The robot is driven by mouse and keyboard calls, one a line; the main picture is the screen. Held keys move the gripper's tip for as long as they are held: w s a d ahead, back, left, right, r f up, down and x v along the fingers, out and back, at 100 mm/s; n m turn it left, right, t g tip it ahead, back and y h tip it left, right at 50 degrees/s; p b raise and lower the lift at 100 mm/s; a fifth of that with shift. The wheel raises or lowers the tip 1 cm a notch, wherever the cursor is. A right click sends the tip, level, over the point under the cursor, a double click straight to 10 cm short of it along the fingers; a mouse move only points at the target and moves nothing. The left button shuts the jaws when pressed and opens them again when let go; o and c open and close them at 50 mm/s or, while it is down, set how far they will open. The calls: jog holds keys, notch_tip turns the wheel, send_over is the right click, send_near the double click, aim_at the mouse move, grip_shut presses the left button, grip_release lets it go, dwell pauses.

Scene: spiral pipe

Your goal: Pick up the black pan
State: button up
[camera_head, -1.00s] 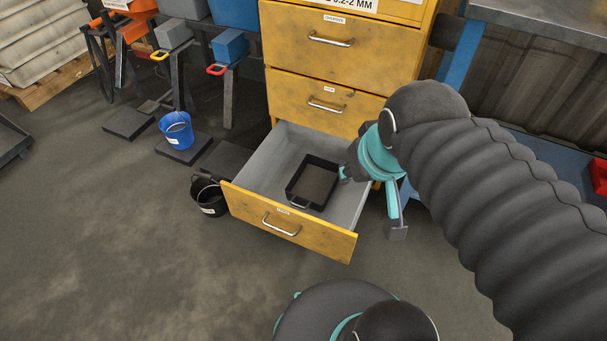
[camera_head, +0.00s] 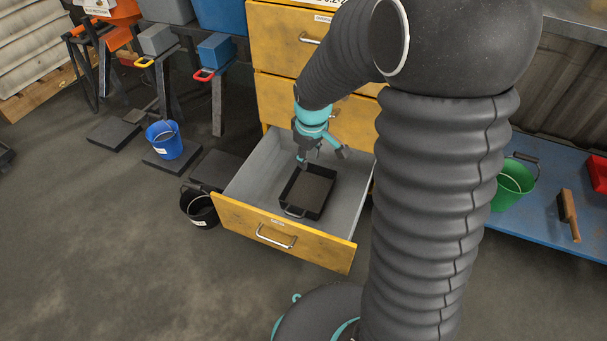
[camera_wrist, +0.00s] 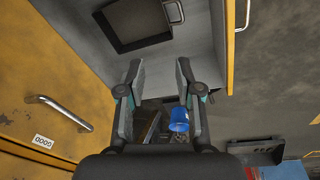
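The black pan (camera_head: 312,214) is a shallow square pan with a grey inside and a small handle at its front. It lies flat in the pulled-out bottom drawer (camera_head: 257,177) of the yellow cabinet. My gripper (camera_head: 321,159) hangs above the back part of the pan, pointing down, with its fingers spread and empty. In the wrist view the pan (camera_wrist: 138,24) shows at the top, beyond the open fingertips of my gripper (camera_wrist: 156,70). My gripper hides part of the pan's back edge in the head view.
The drawer's yellow front (camera_head: 285,240) and grey walls surround the pan. A black bucket (camera_head: 199,208) stands left of the drawer, a blue bucket (camera_head: 165,140) further back. A green bucket (camera_head: 512,184) and a brush (camera_head: 569,215) are on the blue shelf at right. Floor in front is clear.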

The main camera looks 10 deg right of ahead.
jog(key=w+a+f+n+g, duration=0.1)
jog(key=w+f+n, duration=0.25)
jog(key=f, duration=1.05)
jog(key=b, duration=0.2)
send_near(298, 209)
jog(key=shift+g, duration=0.4)
notch_tip(298, 209, down, 5)
jog(key=shift+w+d+f, duration=0.15)
jog(key=shift+w, duration=0.05)
jog(key=shift+w+f, duration=0.15)
jog(key=shift+f, duration=1.4)
jog(key=shift+w+f, duration=0.15)
jog(key=shift+f, duration=1.4)
grip_shut()
